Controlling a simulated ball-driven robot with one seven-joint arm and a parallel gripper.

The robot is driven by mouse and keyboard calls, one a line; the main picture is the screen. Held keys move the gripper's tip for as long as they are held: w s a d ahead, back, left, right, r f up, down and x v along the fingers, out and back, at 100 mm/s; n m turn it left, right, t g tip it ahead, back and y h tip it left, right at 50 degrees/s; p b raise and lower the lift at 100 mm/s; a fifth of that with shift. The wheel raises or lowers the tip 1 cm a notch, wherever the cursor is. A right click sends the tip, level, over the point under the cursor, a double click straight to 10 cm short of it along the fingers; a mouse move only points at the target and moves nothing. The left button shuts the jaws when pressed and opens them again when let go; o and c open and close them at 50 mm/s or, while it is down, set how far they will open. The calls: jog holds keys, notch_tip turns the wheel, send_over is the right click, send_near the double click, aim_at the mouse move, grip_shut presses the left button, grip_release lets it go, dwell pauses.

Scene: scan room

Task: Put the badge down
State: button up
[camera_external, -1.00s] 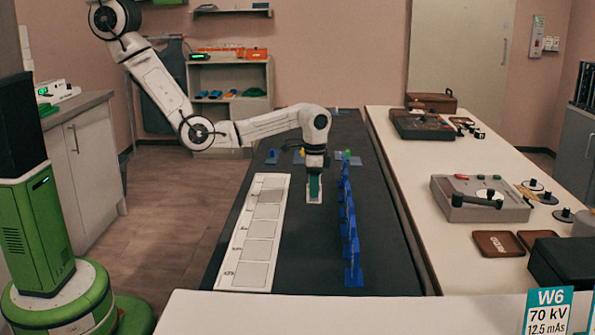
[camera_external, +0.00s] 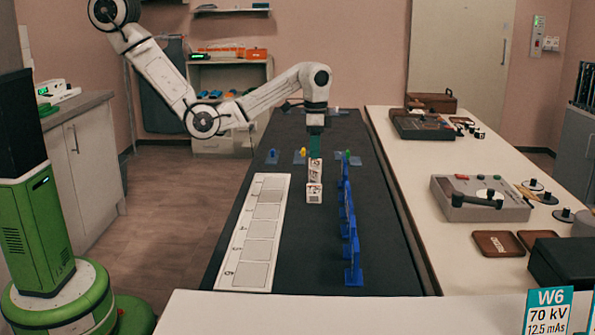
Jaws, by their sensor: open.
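A small white block with dark marks (camera_external: 314,195), which looks like the badge, rests on the dark table top (camera_external: 300,255), between the white numbered strip and the blue row. My gripper (camera_external: 315,178) is open and points straight down just above it. The lower end of the gripper partly overlaps the block in this view, so I cannot tell how wide the gap between them is.
A white strip with several grey squares (camera_external: 282,183) lies to the left. A row of upright blue stands (camera_external: 354,277) runs along the right. Small coloured pieces on blue bases (camera_external: 272,157) stand farther back. The near dark surface is clear.

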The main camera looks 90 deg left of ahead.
jog(key=shift+y, duration=0.6)
jog(key=s+d+f, duration=0.2)
jog(key=s, duration=0.2)
jog(key=s+d+f, duration=0.2)
jog(key=s+f, duration=0.1)
jog(key=s, duration=0.2)
jog(key=s+d+f, duration=0.3)
jog(key=s, duration=0.1)
jog(key=shift+s+f, duration=0.1)
jog(key=shift+s, duration=0.15)
jog(key=shift+m+t+h, duration=0.3)
jog(key=shift+t, duration=0.1)
jog(key=s+d, duration=0.2)
jog(key=s, duration=0.1)
jog(key=s+d+f, duration=0.1)
jog(key=s+d, duration=0.1)
jog(key=s, duration=0.2)
jog(key=s+d, duration=0.3)
jog(key=shift+s+f, duration=0.15)
jog(key=shift+s, duration=0.25)
jog(key=s+d+r+h, duration=0.1)
jog(key=s+d, duration=0.4)
jog(key=s, duration=0.2)
jog(key=shift+s+r, duration=0.25)
jog(key=shift+s, duration=0.05)
